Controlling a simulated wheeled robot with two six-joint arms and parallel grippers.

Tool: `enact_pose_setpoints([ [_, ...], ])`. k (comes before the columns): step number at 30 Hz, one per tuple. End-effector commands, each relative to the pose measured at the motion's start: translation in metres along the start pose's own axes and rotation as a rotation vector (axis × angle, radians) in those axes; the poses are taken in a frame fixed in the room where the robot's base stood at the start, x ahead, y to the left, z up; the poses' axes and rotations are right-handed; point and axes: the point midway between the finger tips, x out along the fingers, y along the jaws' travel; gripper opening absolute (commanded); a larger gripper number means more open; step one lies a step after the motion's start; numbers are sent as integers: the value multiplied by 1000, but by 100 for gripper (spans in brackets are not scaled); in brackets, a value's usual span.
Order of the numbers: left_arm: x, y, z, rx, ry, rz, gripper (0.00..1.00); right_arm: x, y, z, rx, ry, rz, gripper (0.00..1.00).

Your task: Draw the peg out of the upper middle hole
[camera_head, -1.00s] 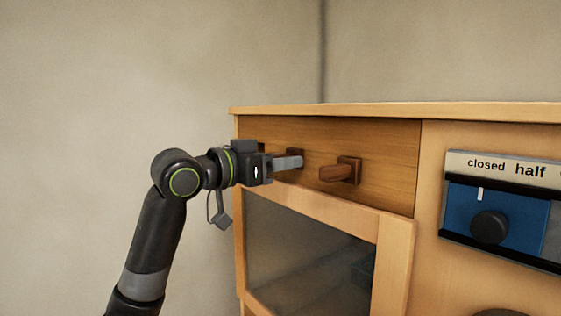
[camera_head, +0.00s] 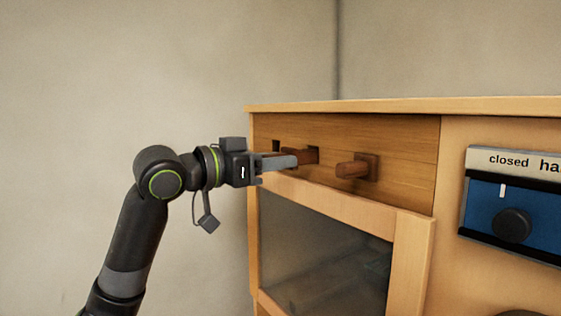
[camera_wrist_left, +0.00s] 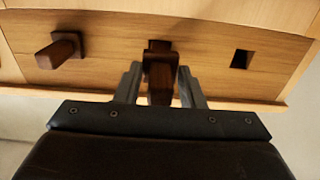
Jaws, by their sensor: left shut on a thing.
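My left gripper (camera_head: 292,160) is shut on the brown wooden peg (camera_head: 305,154) at the upper middle hole of the cabinet's top panel (camera_head: 405,165). In the left wrist view the middle peg (camera_wrist_left: 160,72) lies between the two grey fingers, its dark square part close to the panel. The fingertips stand a little off the panel. Whether the peg's far end is still inside the hole cannot be told. A second peg (camera_head: 352,169) sticks out to the right; it is at the left of the wrist view (camera_wrist_left: 57,52). My right gripper is not in view.
An empty square hole (camera_head: 276,146) is left of the middle peg, and it also shows in the wrist view (camera_wrist_left: 241,59). Below is a dark glass door (camera_head: 320,255). A blue panel with a black knob (camera_head: 512,225) is at right. Space left of the cabinet is free.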

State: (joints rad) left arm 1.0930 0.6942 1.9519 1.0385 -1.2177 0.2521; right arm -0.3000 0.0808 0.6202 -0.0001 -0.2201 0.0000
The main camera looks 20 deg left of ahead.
Motion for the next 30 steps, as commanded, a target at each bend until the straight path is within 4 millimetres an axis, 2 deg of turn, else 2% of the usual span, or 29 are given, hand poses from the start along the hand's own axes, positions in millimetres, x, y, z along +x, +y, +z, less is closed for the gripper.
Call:
enact_pose_setpoints([
  [30,-51,0,1,1,0,0,8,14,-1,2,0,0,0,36],
])
